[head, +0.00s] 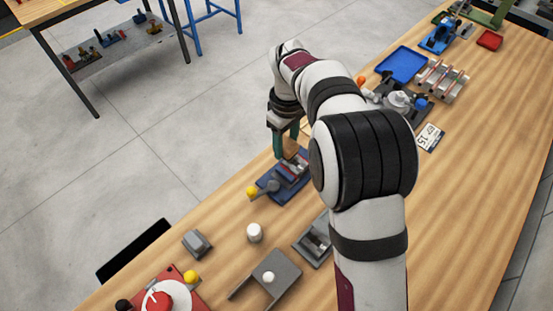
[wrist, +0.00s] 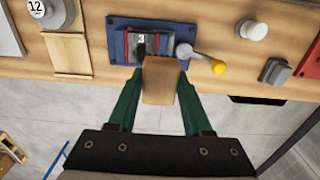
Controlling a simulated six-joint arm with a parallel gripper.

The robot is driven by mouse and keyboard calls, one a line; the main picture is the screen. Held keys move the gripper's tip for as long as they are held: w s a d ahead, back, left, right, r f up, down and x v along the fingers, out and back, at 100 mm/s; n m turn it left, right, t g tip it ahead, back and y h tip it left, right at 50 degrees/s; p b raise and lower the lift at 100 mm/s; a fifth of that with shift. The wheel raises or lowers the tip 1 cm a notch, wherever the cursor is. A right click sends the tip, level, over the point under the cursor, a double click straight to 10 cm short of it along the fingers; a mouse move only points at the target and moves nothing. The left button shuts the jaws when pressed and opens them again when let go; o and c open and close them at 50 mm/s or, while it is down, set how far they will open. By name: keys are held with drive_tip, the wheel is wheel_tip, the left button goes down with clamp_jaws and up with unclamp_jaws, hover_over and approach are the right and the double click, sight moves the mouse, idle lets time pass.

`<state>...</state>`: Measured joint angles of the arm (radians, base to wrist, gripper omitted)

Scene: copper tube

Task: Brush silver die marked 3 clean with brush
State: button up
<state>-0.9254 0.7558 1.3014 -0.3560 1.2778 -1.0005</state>
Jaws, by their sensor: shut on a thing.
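The silver die marked 3 (wrist: 133,40) sits in a blue-based fixture (wrist: 114,24) with red edges in the wrist view. A dark patch lies beside its number; I cannot tell whether it is dirt or bristles. My gripper (wrist: 160,78) has green fingers shut on the brush's wooden block (wrist: 160,85), just in front of the die. The bristles are not clearly visible. My gripper (head: 287,143) is above the fixture's far end in the head view; whether the brush touches the die is unclear.
A grey lever with a yellow knob (wrist: 218,67) sticks out of the fixture. A white cylinder (head: 254,232), a grey block (head: 196,243) and a grey bracket (head: 284,272) stand nearby. A blue tray (head: 402,64) is farther along the table. The fixture is close to the table edge.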

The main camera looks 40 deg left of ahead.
drive_tip(key=shift+w, duration=0.3)
hover_over(285, 170)
drive_tip(key=shift+w+f, duration=0.1)
drive_tip(key=shift+f, duration=3.25)
drive_tip(key=shift+w+f, duration=0.5)
drive_tip(key=shift+f, duration=0.25)
clamp_jaws()
drive_tip(key=shift+w, duration=2.6)
drive_tip(key=shift+s, duration=3.2)
drive_tip(key=shift+w+r, duration=0.1)
drive_tip(key=shift+r, duration=4.1)
